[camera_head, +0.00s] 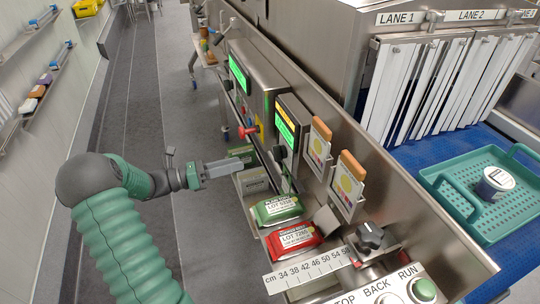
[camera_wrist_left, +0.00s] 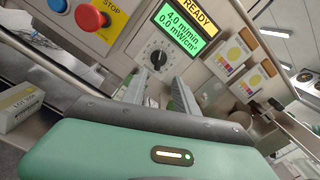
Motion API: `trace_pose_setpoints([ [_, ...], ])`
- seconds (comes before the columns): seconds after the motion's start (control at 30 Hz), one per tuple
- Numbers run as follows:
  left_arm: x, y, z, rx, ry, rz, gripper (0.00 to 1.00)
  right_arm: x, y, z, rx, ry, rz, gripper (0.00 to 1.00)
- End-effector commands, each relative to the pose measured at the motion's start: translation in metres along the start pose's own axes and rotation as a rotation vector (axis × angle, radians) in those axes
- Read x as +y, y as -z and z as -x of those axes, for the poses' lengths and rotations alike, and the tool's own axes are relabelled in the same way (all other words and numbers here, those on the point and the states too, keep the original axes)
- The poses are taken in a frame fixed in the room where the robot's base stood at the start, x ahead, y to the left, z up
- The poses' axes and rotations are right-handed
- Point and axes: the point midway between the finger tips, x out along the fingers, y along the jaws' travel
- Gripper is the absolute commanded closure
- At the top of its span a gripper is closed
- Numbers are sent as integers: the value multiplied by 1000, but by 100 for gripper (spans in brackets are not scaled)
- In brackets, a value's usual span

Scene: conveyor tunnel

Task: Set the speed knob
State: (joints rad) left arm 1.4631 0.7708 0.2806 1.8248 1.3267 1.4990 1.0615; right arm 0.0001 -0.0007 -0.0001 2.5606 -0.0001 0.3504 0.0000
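The speed knob (camera_wrist_left: 157,60) is a black dial with a pale scale, on the panel below a green display (camera_wrist_left: 178,32) reading 4.0 m/min and 0.0 mW/cm². In the head view the knob (camera_head: 279,153) is small and dark beside the lit display (camera_head: 287,122). My left gripper (camera_wrist_left: 160,92) is open, its two fingers apart and pointing toward the dial, with nothing between them. In the head view my left gripper (camera_head: 236,166) is left of the panel, apart from the knob. My right gripper is not in view.
A red STOP button (camera_wrist_left: 88,17) is left of the dial. Colour cards (camera_head: 318,146) hang right of the display. Green (camera_head: 276,208) and red (camera_head: 293,238) packs lie below. Another black knob (camera_head: 370,236) is by the cm ruler (camera_head: 309,270). A teal tray (camera_head: 460,180) is at right.

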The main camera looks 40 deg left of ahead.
Motion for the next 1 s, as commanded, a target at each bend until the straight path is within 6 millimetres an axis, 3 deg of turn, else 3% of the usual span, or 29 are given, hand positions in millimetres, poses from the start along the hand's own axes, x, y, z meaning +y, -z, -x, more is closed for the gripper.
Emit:
trace_pose_setpoints([
  [0.2, 0, 2, -60, 1, 5, 1, 65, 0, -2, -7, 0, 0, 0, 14],
  [0.4, -1, 1, -98, 1, 4, 0, 65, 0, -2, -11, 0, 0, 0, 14],
  [0.57, 0, 0, -110, 0, 1, 0, 65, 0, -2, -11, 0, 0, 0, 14],
  [0.8, 0, 0, -110, 0, 1, 0, 66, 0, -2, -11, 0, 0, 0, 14],
  [1.0, 0, 0, -110, 0, 0, 0, 92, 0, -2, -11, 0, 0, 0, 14],
])
